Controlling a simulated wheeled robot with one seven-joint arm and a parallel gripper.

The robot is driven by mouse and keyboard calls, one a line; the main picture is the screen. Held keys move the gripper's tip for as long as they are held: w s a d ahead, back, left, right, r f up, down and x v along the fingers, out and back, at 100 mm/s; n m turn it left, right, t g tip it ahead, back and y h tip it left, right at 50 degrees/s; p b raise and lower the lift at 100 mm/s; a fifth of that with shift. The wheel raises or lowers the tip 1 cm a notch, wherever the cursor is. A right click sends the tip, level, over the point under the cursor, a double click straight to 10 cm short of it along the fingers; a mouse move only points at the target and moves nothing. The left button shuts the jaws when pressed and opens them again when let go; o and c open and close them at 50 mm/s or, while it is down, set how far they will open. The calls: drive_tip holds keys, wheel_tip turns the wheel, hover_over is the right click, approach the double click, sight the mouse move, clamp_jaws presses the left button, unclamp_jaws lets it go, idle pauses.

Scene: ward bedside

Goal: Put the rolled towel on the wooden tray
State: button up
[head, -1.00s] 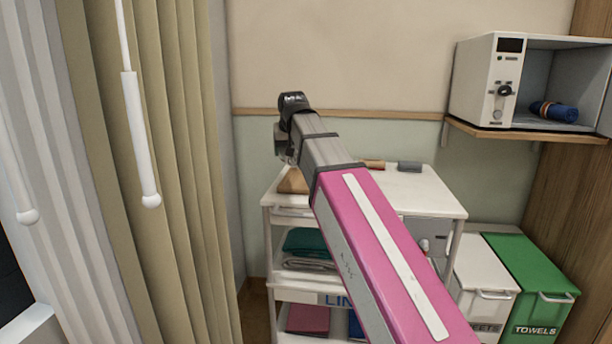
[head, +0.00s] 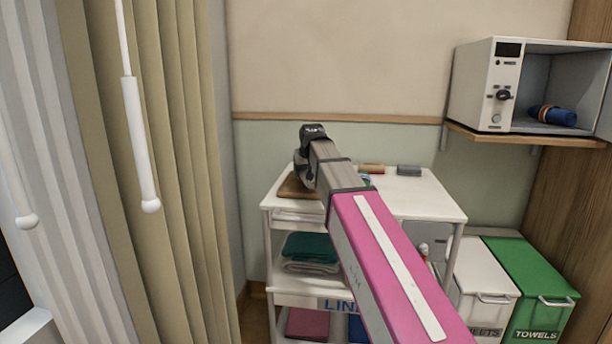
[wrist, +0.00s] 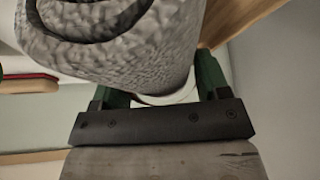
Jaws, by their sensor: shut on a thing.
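In the wrist view a grey, rough-textured rolled towel (wrist: 120,50) fills the top, its spiral end showing. My gripper (wrist: 158,85) is shut on it, with one green finger on each side. In the head view my gripper (head: 303,172) is over the left part of the cart top, and my arm hides most of the towel. The wooden tray (head: 290,188) lies on the cart top at the left, below and beside my gripper, partly covered by it. Brown wood also shows at the upper right of the wrist view (wrist: 240,18). I cannot tell whether towel and tray touch.
The white cart (head: 435,200) also bears a small brown item (head: 371,168) and a grey block (head: 408,170). Folded linen (head: 310,246) lies on its shelf. A curtain (head: 180,180) hangs left. Bins (head: 525,275) and an open cabinet (head: 490,85) holding a blue roll (head: 552,115) are right.

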drive_tip(key=shift+f, duration=0.6)
drive_tip(key=o, duration=1)
drive_tip(key=shift+f, duration=0.15)
drive_tip(key=v, duration=1.2)
